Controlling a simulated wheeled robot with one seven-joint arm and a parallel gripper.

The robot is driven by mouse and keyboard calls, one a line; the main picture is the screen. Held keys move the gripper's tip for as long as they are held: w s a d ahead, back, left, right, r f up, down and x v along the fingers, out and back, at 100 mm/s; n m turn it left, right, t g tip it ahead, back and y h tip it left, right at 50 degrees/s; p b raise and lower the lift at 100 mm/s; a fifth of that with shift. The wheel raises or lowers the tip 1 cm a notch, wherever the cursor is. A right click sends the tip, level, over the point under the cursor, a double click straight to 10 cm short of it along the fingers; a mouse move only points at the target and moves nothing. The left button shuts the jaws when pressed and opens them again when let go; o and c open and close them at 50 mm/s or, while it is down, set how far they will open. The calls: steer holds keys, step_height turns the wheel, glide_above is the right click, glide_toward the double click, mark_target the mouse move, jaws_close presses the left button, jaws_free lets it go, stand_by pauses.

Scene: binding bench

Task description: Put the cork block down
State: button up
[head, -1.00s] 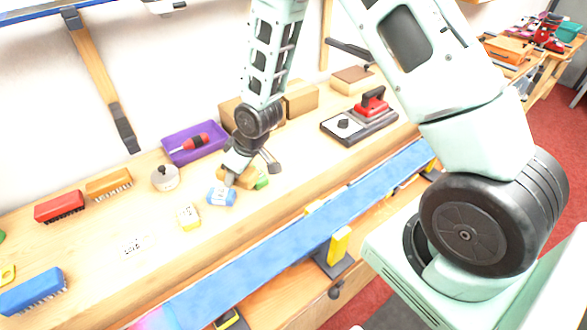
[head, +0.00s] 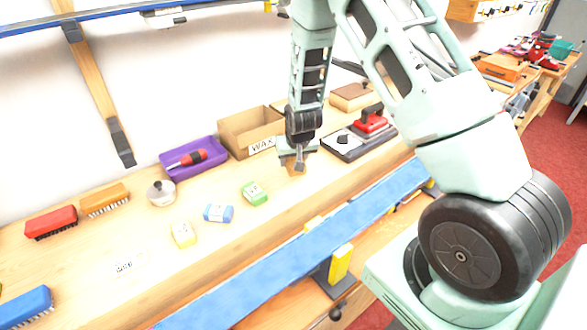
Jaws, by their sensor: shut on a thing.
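My gripper (head: 299,164) hangs over the bench, pointing down, in front of the cardboard box. It is shut on the tan cork block (head: 290,162), which is small in the picture and mostly hidden by the fingers. I cannot tell whether the block touches the bench top (head: 200,260) or is a little above it.
The cardboard box (head: 236,138) marked WAX stands behind. Right are a dark plate (head: 345,152) and red-handled tool (head: 371,121). Left are green (head: 255,193), blue (head: 219,213) and yellow (head: 183,234) blocks, a purple tray (head: 179,168) and brushes (head: 104,199).

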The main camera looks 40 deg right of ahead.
steer(key=shift+f+p, duration=0.7)
steer(key=shift+f, duration=1.55)
steer(key=shift+f, duration=0.1)
